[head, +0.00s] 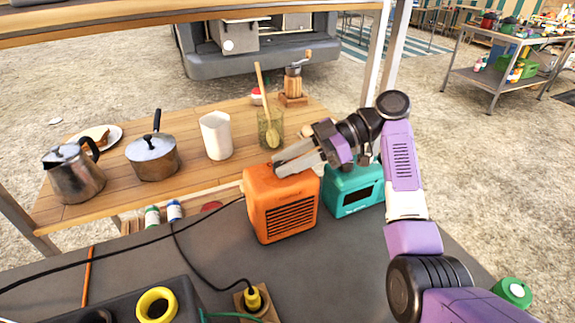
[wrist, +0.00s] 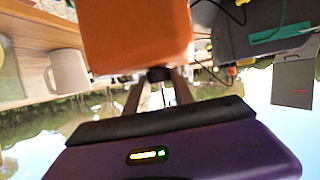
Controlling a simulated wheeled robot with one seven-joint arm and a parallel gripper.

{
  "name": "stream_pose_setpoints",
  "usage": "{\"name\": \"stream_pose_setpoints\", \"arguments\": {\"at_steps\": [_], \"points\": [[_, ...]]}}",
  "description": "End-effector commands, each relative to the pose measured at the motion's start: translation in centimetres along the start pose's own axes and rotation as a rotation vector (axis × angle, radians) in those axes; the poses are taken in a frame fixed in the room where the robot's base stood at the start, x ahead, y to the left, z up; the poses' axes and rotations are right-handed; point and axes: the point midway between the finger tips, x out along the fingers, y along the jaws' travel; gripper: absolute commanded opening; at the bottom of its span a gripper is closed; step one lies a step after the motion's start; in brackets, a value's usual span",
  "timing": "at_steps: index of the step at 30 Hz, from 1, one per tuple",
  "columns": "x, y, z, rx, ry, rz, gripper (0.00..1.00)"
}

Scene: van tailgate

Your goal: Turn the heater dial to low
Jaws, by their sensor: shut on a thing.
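The orange heater (head: 283,208) stands on the dark grey surface in the middle of the head view, with a slatted grille on its front. It fills the upper middle of the wrist view (wrist: 137,35). My gripper (head: 277,170) reaches in from the right at the heater's top. In the wrist view the dark dial (wrist: 159,74) sits at the heater's edge between my fingertips, and my gripper is shut on it. The dial is hidden by the fingers in the head view, and its pointer and markings cannot be read in either view.
A teal box (head: 352,190) stands close to the heater's right, under my arm. A wooden shelf (head: 190,178) behind holds a kettle (head: 75,175), a saucepan (head: 152,158), a white container (head: 216,136) and a glass jar (head: 270,128) with a spoon. Black cables cross the grey surface.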

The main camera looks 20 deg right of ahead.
Motion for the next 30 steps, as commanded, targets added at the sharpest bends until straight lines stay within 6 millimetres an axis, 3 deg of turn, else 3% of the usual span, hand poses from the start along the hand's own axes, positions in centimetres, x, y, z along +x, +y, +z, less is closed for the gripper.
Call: {"name": "stream_pose_setpoints", "arguments": {"at_steps": [11,12,15,25,30], "points": [[0.1,0.0,0.1,0.001,-0.002,-0.006,0.0],[0.1,0.0,0.1,0.001,-0.002,-0.006,0.32],[0.1,0.0,0.1,0.001,-0.002,-0.006,0.51],[-0.1,0.0,0.0,0.0,-0.001,-0.004,0.52],[-1.7,0.1,0.1,0.0,-0.001,-0.002,0.52]]}}
